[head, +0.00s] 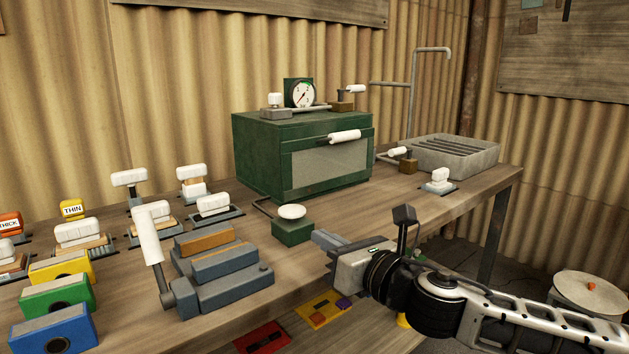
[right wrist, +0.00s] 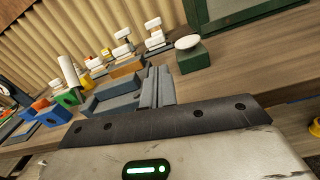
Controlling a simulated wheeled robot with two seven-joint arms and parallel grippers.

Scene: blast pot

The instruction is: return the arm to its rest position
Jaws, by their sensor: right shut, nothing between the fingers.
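My right gripper (head: 328,241) reaches in from the right over the front edge of the workbench. Its fingers are shut and empty, just right of a green box with a white round knob (head: 292,229). In the right wrist view the two fingers (right wrist: 157,86) lie side by side with no gap, and the green box (right wrist: 190,55) is beyond them to the right. A grey block device with a white-handled lever (head: 222,275) stands to the left of the gripper. My left gripper is not in view.
A green cabinet (head: 258,158) with a dial gauge (head: 301,93) on top stands at the back. A grey tray (head: 455,155) is at the right end. Coloured blocks and white-handled devices crowd the left. Bare wood (head: 390,205) lies behind my right arm. A round drum (head: 590,296) is lower right.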

